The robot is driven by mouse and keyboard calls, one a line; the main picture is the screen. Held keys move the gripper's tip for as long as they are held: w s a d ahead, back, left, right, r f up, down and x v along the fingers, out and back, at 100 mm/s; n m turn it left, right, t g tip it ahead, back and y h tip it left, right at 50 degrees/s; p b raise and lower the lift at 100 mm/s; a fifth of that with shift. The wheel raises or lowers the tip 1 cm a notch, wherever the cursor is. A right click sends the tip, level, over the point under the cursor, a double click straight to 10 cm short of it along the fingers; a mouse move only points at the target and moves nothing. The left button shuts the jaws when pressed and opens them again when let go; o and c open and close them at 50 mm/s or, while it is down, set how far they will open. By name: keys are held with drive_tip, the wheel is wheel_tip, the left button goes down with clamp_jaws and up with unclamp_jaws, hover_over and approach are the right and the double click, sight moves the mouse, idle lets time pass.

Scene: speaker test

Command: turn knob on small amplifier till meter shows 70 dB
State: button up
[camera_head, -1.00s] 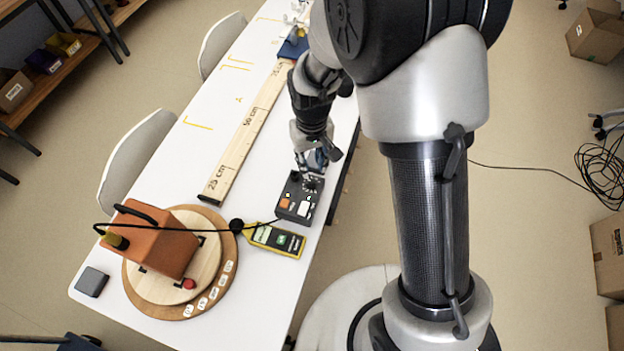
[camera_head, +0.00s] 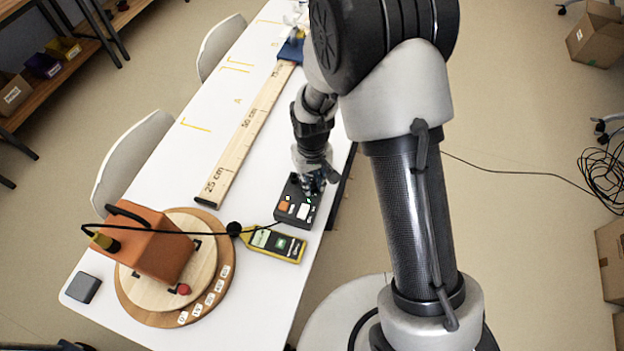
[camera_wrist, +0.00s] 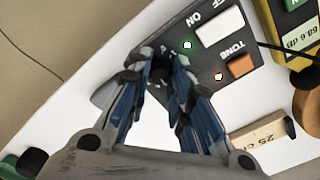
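The small amplifier (camera_head: 291,214) is a dark box near the table's right edge, with an orange TONE button, a white ON/OFF switch and a green light. In the wrist view the amplifier (camera_wrist: 214,62) fills the upper middle. My gripper (camera_head: 314,188) is down at its far end. In the wrist view my gripper (camera_wrist: 160,66) has its blue-padded fingertips close on both sides of the dark knob (camera_wrist: 160,73), mostly hidden between them. The yellow sound meter (camera_head: 284,257) lies in front of the amplifier; its display (camera_wrist: 301,34) seems to read 68.6 dB.
An orange speaker (camera_head: 140,247) stands on a round wooden turntable (camera_head: 133,302) at front left, its cable crossing toward the amplifier. A wooden ruler (camera_head: 244,138) lies along the table, and a small grey box (camera_head: 83,288) sits at the front left corner.

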sight(312, 183)
clamp_jaws()
drive_tip(key=shift+m+p, duration=0.4)
drive_tip(key=shift+m, duration=0.6)
drive_tip(key=shift+o, duration=1.2)
unclamp_jaws()
wheel_tip(312, 183, up, 12)
drive_tip(key=shift+r, duration=0.1)
